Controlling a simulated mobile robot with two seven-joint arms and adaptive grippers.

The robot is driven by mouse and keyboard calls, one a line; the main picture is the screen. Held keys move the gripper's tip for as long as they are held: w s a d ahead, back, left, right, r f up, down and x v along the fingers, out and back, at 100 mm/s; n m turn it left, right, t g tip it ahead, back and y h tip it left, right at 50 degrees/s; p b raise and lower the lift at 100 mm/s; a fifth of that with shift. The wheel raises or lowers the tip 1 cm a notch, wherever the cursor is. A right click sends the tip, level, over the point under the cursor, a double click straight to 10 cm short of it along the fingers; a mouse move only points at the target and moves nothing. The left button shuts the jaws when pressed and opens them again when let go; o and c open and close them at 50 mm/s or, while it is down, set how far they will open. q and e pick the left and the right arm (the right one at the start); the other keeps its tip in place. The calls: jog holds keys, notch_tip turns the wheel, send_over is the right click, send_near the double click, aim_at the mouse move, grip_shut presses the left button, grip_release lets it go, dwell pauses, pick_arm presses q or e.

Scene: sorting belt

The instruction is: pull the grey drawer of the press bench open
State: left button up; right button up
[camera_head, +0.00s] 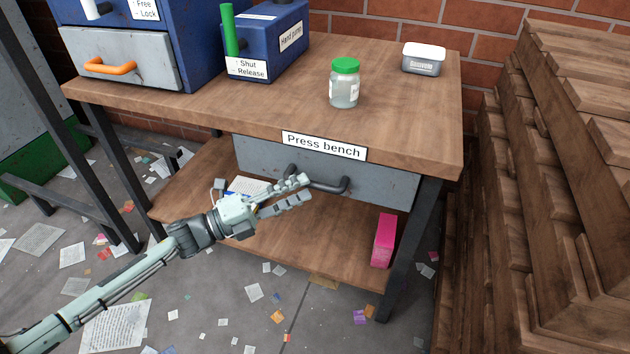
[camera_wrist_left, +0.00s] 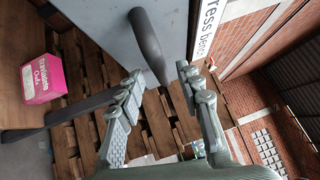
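The grey drawer (camera_head: 260,160) sits under the tabletop of the press bench (camera_head: 200,108), below the "Press bench" label, and looks closed. Its dark bar handle (camera_head: 335,188) runs along its front; the left part is partly hidden behind my left gripper. My left gripper (camera_head: 304,191) is in front of the handle with its fingers apart. In the left wrist view the handle (camera_wrist_left: 147,45) reaches down toward the space between the open fingertips (camera_wrist_left: 160,82). I cannot tell whether they touch it. My right gripper is in neither view.
A green-lidded jar (camera_head: 344,85) and a grey tub with a white lid (camera_head: 424,58) stand on the bench top. A pink box (camera_head: 383,240) stands on the lower shelf. Stacked wood (camera_head: 560,200) rises at the right. Papers litter the floor.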

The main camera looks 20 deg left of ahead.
aim_at(313, 185)
pick_arm(q)
jog(key=shift+x, duration=1.95)
grip_shut()
